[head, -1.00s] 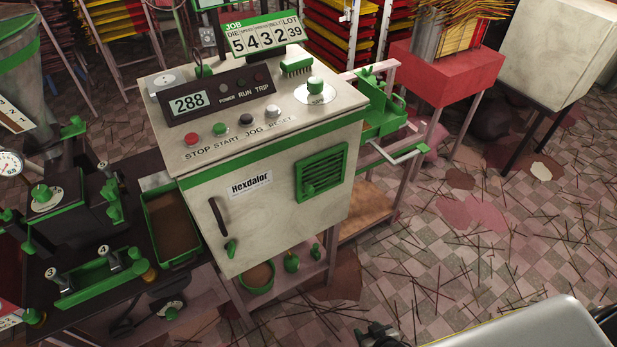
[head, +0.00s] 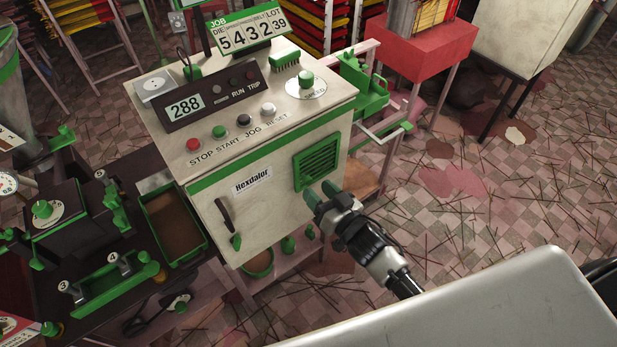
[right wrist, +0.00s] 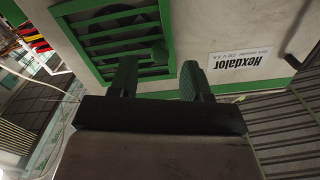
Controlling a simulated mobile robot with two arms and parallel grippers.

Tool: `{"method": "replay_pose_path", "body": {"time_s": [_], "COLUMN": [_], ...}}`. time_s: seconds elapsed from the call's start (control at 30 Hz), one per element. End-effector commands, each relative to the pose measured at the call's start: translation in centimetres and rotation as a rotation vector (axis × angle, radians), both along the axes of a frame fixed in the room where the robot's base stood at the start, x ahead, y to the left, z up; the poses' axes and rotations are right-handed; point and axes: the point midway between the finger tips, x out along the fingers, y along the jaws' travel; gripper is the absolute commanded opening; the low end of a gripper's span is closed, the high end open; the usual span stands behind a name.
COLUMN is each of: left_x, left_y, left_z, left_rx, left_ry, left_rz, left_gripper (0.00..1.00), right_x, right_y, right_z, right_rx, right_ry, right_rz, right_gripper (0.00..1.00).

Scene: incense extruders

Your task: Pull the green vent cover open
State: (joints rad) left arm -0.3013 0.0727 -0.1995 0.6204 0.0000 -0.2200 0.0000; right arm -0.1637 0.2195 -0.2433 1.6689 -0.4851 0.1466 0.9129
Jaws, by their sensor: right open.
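The green vent cover (head: 316,162) is a slatted square on the front of the pale cabinet (head: 270,212), and it looks closed against the panel. My right gripper (head: 321,193) is at the cover's lower edge in the head view, open with nothing visible between its fingers. In the right wrist view the cover (right wrist: 105,38) lies ahead and left of centre. Whether a finger touches the cover, I cannot tell. My left gripper is not in view.
A dark handle (head: 224,214) is on the cabinet's left front. Buttons and a display (head: 184,106) sit on top. A green fixture (head: 365,90) juts out on the right. A red stand (head: 425,50) is behind. The floor on the right is open, strewn with sticks.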

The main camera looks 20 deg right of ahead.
Motion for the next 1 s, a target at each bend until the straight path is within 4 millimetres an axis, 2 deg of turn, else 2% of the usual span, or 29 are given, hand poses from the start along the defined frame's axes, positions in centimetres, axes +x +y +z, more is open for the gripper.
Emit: {"method": "replay_pose_path", "body": {"time_s": [0.1, 0.27, 0.63, 0.93, 1.0], "left_x": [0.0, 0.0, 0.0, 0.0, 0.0], "left_y": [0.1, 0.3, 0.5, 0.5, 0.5], "left_z": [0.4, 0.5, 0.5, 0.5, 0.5], "left_rx": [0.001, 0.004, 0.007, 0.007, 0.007], "left_ry": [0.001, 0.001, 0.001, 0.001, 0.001], "left_rz": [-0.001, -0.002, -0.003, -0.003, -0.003], "left_gripper": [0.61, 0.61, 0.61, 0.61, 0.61], "right_x": [2.0, 3.6, 4.1, 4.1, 4.1], "right_y": [0.7, 1.3, 1.5, 1.5, 1.5], "right_z": [0.2, 0.0, -0.1, -0.1, -0.1], "right_rx": [0.0, 0.0, 0.0, 0.0, 0.0], "right_ry": [-0.001, 0.0, 0.001, 0.001, 0.001], "right_rz": [0.0, -0.001, -0.001, -0.001, -0.001], "right_gripper": [0.48, 0.48, 0.48, 0.04, 0.0]}}
